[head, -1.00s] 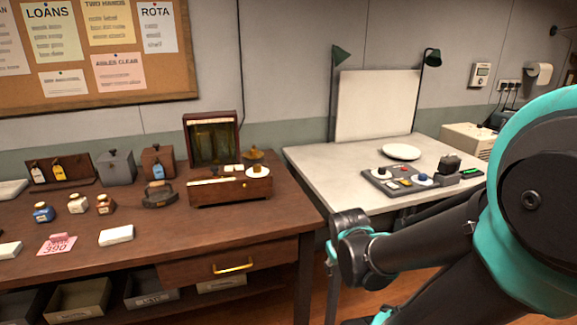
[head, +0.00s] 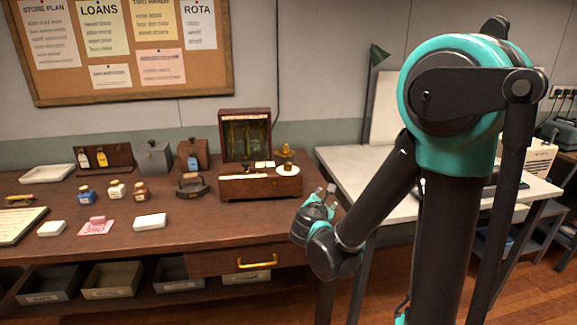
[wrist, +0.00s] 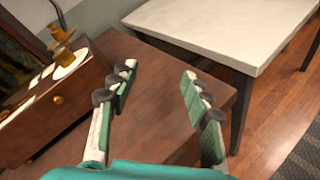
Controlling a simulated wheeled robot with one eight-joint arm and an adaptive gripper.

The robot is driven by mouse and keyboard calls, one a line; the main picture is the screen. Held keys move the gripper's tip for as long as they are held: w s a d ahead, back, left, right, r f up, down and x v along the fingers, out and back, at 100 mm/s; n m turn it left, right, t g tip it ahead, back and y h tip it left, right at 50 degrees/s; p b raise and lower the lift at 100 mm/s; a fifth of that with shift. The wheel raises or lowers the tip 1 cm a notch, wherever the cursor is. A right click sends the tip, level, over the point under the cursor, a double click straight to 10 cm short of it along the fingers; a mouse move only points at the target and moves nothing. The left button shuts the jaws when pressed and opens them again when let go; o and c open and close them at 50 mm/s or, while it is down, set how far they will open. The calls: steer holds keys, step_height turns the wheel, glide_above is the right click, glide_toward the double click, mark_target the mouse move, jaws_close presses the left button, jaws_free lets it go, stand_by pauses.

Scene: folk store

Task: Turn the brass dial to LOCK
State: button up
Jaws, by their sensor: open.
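The brass dial (head: 286,153) sits on a round white plate (head: 288,169) at the right end of the wooden box (head: 258,187), whose lid stands open. In the wrist view the brass dial (wrist: 62,47) shows at the upper left, left of my fingers. The markings on the plate are too small to read. My gripper (head: 324,193) is at the right edge of the wooden table, right of the box and apart from it. In the wrist view my gripper (wrist: 157,85) is open and empty, with the brown tabletop between its fingers.
A black flat iron (head: 193,186) stands left of the box. The table's front right is clear.

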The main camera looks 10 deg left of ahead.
mark_target(288, 166)
steer(key=a+r+n+t+y, duration=0.4)
steer(key=a+n, duration=0.6)
steer(key=a, duration=0.4)
steer(key=w, duration=1.7)
steer(key=shift+d, duration=0.1)
jaws_close()
